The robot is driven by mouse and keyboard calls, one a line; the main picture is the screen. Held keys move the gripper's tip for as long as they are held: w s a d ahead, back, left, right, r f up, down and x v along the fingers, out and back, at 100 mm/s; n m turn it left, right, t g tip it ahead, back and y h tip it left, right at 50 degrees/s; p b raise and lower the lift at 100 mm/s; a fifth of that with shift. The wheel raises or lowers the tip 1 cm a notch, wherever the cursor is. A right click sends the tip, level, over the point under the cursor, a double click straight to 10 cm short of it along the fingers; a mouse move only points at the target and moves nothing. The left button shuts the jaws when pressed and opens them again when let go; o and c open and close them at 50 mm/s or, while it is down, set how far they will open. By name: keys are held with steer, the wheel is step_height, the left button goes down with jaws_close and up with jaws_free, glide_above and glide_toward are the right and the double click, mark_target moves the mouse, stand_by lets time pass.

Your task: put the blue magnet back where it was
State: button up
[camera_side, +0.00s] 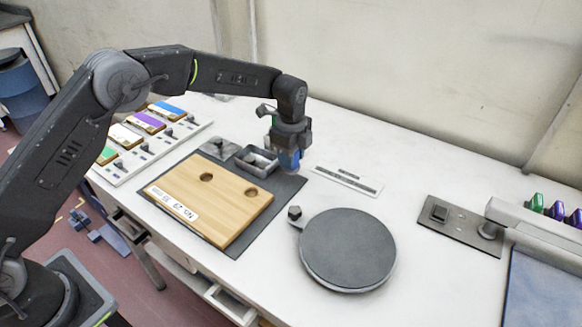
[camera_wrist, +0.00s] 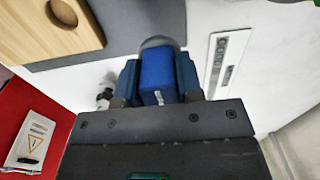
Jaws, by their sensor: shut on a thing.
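The blue magnet (camera_side: 289,161) is a small block at the lower end of my gripper (camera_side: 288,152), above the far right part of the dark mat in the side view. In the wrist view the magnet (camera_wrist: 157,73) fills the space between the two fingers of my gripper (camera_wrist: 158,85), which is shut on it. I cannot tell how high it is above the surface. A wooden board (camera_side: 210,202) with two round holes and a white label lies on the dark mat (camera_side: 232,246). No magnet shows in either hole.
A small grey metal tray (camera_side: 243,164) stands left of my gripper. A round dark plate (camera_side: 348,250) with a knob lies to the right front. A printed strip (camera_side: 347,180), a black panel (camera_side: 460,226) and a rack (camera_side: 525,217) with green and purple pieces lie farther right. White table shows between them.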

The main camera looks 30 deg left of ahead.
steer(key=shift+f, duration=1.85)
steer(key=shift+f, duration=0.1)
steer(key=o, duration=1)
